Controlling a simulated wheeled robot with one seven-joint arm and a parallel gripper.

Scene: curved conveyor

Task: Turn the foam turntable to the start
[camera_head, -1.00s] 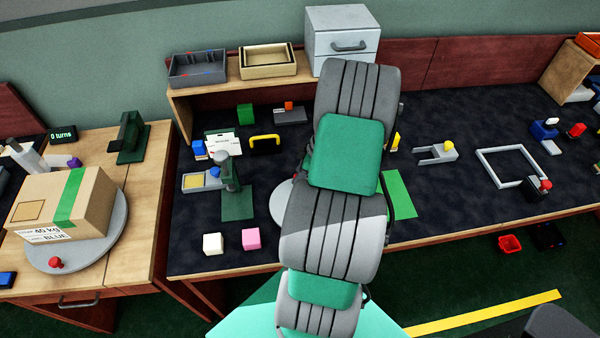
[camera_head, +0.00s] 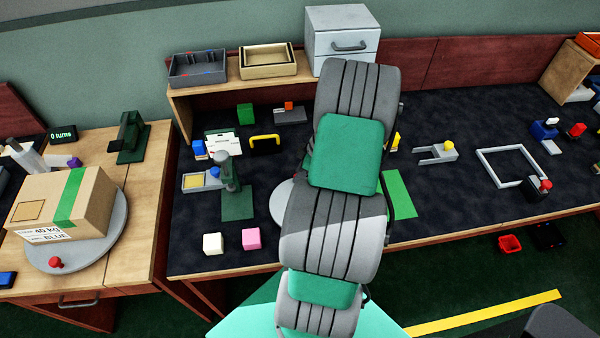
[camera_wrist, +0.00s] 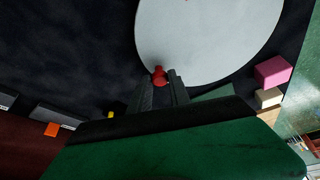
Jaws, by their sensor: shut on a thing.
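A round, pale grey turntable (camera_wrist: 215,35) lies on the dark mat and fills the top of the wrist view. In the head view only its left edge (camera_head: 279,205) shows, as my arm hides the rest. A red knob (camera_wrist: 159,73) sits near the disc's rim. My gripper (camera_wrist: 161,83) is shut on this red knob, one dark finger on each side. In the head view my gripper is hidden behind my arm. I see no foam label on the disc.
A second turntable (camera_head: 110,245) on the left wooden table carries a big carton (camera_head: 88,200) and has its own red knob (camera_head: 56,262). A pink cube (camera_head: 251,239) and a white cube (camera_head: 213,244) stand left of the disc. A green stand (camera_head: 235,195) is behind them.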

